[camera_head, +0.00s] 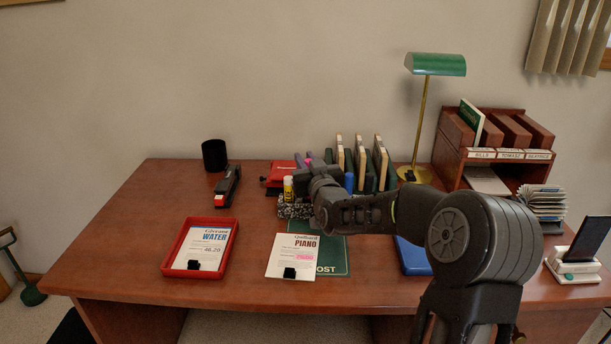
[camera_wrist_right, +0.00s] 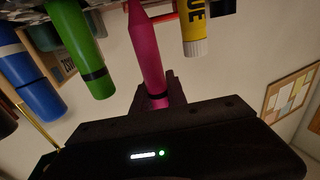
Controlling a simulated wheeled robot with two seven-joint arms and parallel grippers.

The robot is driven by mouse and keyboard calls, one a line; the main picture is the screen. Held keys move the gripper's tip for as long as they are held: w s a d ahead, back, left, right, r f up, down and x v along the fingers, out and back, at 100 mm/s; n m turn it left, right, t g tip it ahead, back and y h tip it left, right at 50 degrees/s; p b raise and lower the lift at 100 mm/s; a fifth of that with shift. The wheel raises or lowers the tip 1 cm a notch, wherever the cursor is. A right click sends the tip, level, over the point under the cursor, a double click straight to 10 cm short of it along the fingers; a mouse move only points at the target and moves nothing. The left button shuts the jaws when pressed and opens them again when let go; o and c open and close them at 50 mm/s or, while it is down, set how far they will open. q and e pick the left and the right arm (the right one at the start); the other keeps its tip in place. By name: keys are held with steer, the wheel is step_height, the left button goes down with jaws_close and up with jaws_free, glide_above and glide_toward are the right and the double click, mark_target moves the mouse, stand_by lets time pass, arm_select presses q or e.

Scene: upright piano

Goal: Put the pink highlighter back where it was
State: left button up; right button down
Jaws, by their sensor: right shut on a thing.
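My right gripper (camera_head: 308,174) is over the speckled desk holder (camera_head: 294,210) in the head view. It is shut on the pink highlighter (camera_wrist_right: 148,52), which stands out from between the fingers in the wrist view. A bit of pink (camera_head: 308,156) shows just above the gripper in the head view. The highlighter's far end points toward the speckled holder (camera_wrist_right: 88,6); whether it is inside the holder or just above it I cannot tell. A green highlighter (camera_wrist_right: 78,50), a blue one (camera_wrist_right: 35,92) and a yellow glue stick (camera_wrist_right: 193,25) stand beside it. My left gripper is out of view.
A red tray (camera_head: 167,264) with a water bill and a piano paper (camera_head: 291,262) on a green mat (camera_head: 334,262) lie in front. A stapler (camera_head: 228,187), black cup (camera_head: 214,155), red punch (camera_head: 280,173), upright books (camera_head: 360,165) and lamp (camera_head: 435,65) stand behind.

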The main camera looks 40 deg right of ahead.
steer(key=shift+f, duration=1.85)
steer(key=shift+b, duration=0.3)
steer(key=shift+f, duration=0.15)
steer(key=c, duration=1.6)
jaws_free()
steer(key=v, duration=1.2)
